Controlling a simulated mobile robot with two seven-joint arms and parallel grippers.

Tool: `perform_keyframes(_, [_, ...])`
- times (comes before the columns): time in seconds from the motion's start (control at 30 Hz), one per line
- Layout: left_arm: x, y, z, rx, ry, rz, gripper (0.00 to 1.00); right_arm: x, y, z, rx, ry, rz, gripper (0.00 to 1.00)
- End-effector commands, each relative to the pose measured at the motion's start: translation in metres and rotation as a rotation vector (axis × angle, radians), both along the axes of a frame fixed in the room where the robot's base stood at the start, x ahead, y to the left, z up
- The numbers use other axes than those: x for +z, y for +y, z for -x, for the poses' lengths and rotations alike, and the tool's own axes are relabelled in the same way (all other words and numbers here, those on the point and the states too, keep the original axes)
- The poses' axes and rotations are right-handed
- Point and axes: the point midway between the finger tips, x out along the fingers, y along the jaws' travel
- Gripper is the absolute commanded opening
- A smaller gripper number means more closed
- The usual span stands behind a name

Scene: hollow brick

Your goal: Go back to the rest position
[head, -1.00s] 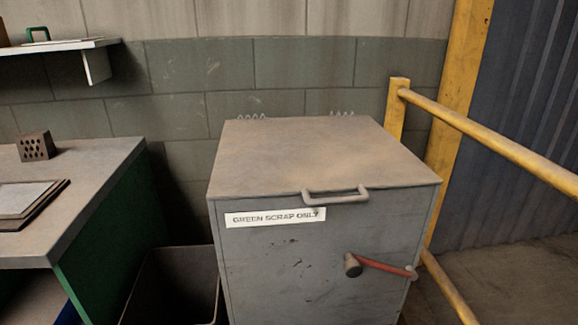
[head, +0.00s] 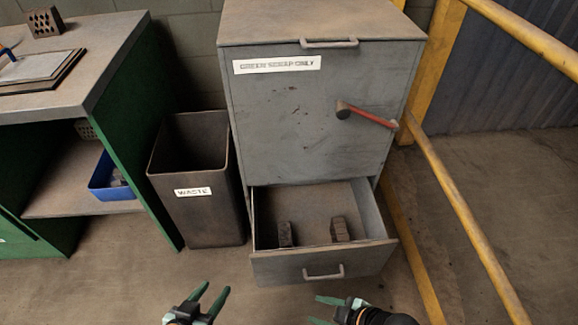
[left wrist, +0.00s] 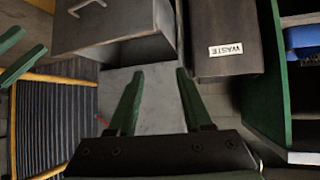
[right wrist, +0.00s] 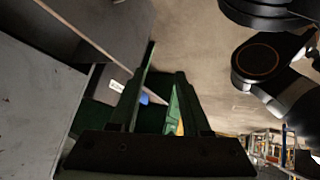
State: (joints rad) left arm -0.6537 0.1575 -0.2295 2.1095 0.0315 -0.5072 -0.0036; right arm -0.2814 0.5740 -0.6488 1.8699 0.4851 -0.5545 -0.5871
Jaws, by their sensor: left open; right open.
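My left gripper (head: 208,300) is at the bottom of the head view, in front of the grey cabinet. It is open and empty, and its green fingers stand apart in the left wrist view (left wrist: 155,95). My right gripper (head: 322,310) is to its right at the bottom edge of the head view. It is open and empty, and its fingers also show in the right wrist view (right wrist: 160,95). Neither gripper touches the cabinet or its drawer in view.
The grey cabinet (head: 290,120) has its bottom drawer (head: 300,270) pulled out, with two dark blocks inside. A waste bin (head: 185,220) stands at its left, then a workbench (head: 95,80) with a blue tray (head: 112,190) below. A yellow rail (head: 455,200) runs along the right.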

Motion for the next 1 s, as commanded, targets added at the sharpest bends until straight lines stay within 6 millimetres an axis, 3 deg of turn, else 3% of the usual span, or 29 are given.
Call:
perform_keyframes(0.07, [0.001,0.000,-0.001,0.000,-0.003,0.000,0.50,0.021,0.012,-0.008,-0.153,0.001,-0.092,0.47])
perform_keyframes(0.17, [0.001,0.000,-0.001,0.000,-0.003,-0.001,0.50,0.042,0.006,-0.020,-0.354,0.003,-0.180,0.47])
perform_keyframes(0.43, [0.006,0.000,-0.001,0.000,-0.002,0.001,0.50,0.077,-0.059,-0.026,-0.846,0.004,-0.310,0.47])
perform_keyframes(0.6, [0.044,0.003,0.004,0.008,0.006,-0.001,0.50,0.107,-0.059,-0.024,-0.832,0.015,-0.296,0.47])
perform_keyframes(0.77, [0.064,0.009,0.012,0.022,0.039,-0.007,0.50,0.133,-0.062,-0.019,-0.846,0.030,-0.286,0.47])
perform_keyframes(1.0, [0.106,0.018,0.024,0.055,0.080,-0.011,0.50,0.180,-0.071,-0.008,-0.872,0.056,-0.266,0.47])
